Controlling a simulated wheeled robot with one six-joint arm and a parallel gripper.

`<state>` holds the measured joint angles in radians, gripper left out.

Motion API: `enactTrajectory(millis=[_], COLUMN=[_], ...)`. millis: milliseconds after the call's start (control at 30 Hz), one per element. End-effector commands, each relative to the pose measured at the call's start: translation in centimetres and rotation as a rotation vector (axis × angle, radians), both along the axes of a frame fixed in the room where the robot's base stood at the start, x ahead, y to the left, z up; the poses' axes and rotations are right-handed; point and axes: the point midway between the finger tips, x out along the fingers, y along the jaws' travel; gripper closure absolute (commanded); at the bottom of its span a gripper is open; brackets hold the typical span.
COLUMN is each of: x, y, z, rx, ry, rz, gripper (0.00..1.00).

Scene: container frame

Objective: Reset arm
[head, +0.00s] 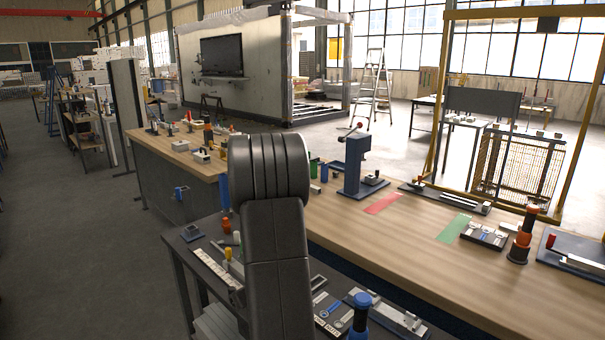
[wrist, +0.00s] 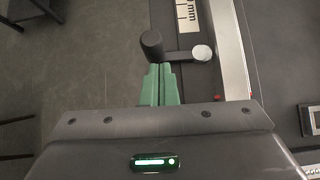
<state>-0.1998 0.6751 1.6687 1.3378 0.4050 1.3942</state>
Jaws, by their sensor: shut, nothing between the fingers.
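My gripper (wrist: 160,70) shows in the wrist view, with its two green fingers pressed together and nothing between them. Just beyond the fingertips is a dark crank-like handle (wrist: 180,54) with a round grip at its left end and a light disc at its right end. The fingertips are very close to the handle; I cannot tell whether they touch it. Beside it runs a pale rail with a white scale strip (wrist: 187,16) marked "mm". In the head view my own arm stands in the middle and hides my gripper.
A dark table (head: 190,250) at lower left carries small fixtures and a blue-topped post (head: 360,312). A long wooden bench (head: 400,245) lies to the right, with a blue-grey press (head: 355,165), red and green mats and an orange-black post (head: 522,237). The floor at left is clear.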

Motion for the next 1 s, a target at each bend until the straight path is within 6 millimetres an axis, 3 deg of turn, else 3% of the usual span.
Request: enactTrajectory(millis=[1000], x=[1.5], y=[-5.3], z=[0.0], rx=[0.003], ry=[0.001], rz=[0.725], gripper=[1.0])
